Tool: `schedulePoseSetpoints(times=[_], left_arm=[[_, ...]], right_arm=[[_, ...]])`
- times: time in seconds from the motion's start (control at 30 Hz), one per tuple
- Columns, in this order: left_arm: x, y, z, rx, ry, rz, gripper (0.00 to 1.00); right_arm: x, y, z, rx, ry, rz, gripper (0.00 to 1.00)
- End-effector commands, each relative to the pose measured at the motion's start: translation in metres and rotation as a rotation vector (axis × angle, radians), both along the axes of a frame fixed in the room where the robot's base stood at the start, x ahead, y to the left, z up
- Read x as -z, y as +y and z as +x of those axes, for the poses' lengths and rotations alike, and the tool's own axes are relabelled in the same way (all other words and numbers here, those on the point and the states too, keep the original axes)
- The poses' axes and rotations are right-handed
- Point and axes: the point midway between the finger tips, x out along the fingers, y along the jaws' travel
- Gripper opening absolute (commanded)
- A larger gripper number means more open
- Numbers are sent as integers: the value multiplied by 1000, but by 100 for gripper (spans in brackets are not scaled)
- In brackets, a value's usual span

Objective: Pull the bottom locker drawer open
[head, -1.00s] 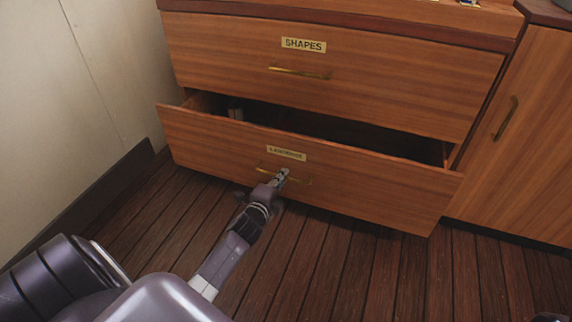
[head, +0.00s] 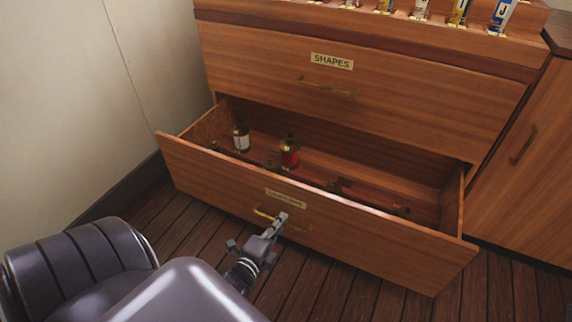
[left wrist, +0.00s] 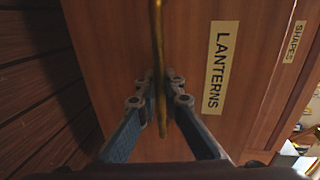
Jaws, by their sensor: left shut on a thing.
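The bottom locker drawer (head: 370,250), labelled LANTERNS, stands well open with its interior showing. Its brass bar handle (head: 263,213) is on the front below the label. My left gripper (head: 281,218) is shut on the handle. In the left wrist view the two fingers (left wrist: 160,85) close around the brass handle (left wrist: 157,35), beside the LANTERNS label (left wrist: 219,68). Inside the drawer are a bottle-like item with a pale body (head: 241,137), a red one (head: 290,153) and darker items partly hidden by the drawer front. My right gripper is not in view.
The upper drawer (head: 420,105), labelled SHAPES, is shut above. Several small coloured items stand in a rack (head: 400,22) on top. A cabinet door (head: 530,190) is at the right, a pale wall (head: 80,80) at the left. Plank floor (head: 330,285) lies in front.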

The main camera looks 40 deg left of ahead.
Motion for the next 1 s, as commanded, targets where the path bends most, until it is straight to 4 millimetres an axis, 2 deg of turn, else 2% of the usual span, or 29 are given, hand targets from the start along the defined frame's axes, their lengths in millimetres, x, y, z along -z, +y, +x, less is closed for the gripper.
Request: schedulePoseSetpoints(times=[0.2, 0.67, 0.7, 0.83, 1.0], left_arm=[[1, -4, -14, 0, 3, -1, 0], [1, -4, -16, 0, 2, 0, 0], [1, -4, -16, 0, 2, 0, 9], [1, -4, -16, 0, 1, 1, 24], [0, -4, -16, 0, 0, 1, 25]], right_arm=[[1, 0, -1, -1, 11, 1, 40], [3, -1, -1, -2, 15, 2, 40], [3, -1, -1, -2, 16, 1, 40], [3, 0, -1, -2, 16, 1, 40], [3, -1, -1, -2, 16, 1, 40]])
